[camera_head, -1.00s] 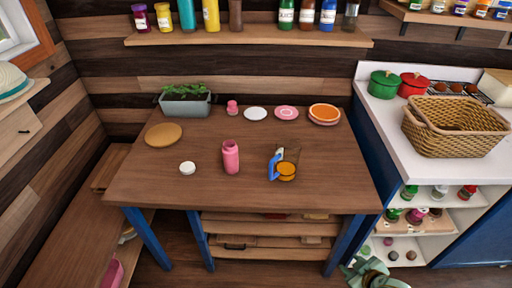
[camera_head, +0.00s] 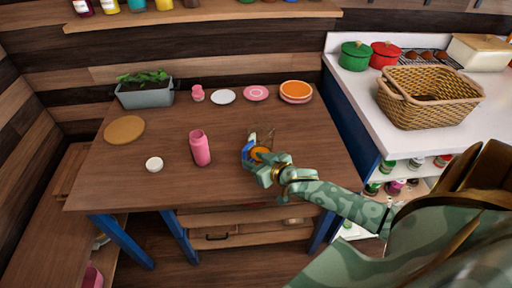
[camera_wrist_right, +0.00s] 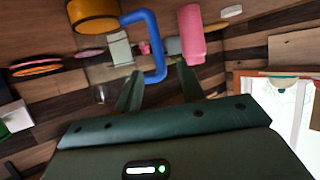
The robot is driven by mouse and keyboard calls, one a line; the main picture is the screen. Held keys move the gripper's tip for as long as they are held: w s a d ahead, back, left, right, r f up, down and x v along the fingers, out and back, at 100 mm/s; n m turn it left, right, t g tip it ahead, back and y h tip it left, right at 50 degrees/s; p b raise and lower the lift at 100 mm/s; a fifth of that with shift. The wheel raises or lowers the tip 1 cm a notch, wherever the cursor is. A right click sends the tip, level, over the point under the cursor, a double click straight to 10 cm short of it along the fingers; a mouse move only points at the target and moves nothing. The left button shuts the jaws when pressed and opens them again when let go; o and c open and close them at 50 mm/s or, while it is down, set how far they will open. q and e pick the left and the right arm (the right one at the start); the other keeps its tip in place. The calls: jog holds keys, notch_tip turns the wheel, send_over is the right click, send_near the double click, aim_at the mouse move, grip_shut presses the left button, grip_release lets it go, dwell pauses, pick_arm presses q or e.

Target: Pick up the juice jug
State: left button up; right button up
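The juice jug (camera_head: 262,150) is clear glass with orange juice low inside and a blue handle. It stands on the wooden table, right of the pink bottle (camera_head: 200,148). My right gripper (camera_head: 268,168) is at the jug's near side, partly covering it. In the right wrist view, which is turned upside down, the orange juice (camera_wrist_right: 93,14) and the blue handle (camera_wrist_right: 157,45) show. My right gripper's fingers (camera_wrist_right: 160,80) are apart there, with the handle's end between or just beyond the tips. I cannot tell if they touch it. My left gripper is not in view.
On the table (camera_head: 140,180) are a white lid (camera_head: 154,164), a round wooden board (camera_head: 124,130), a planter (camera_head: 145,93), and plates (camera_head: 296,92) at the back. A wicker basket (camera_head: 428,97) sits on the white counter to the right. The table's front left is clear.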

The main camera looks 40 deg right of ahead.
aim_at(244, 154)
jog(key=b+x, duration=0.2)
jog(key=x, duration=0.4)
jog(key=shift+w, duration=0.2)
jog(key=shift+r, duration=0.1)
grip_shut()
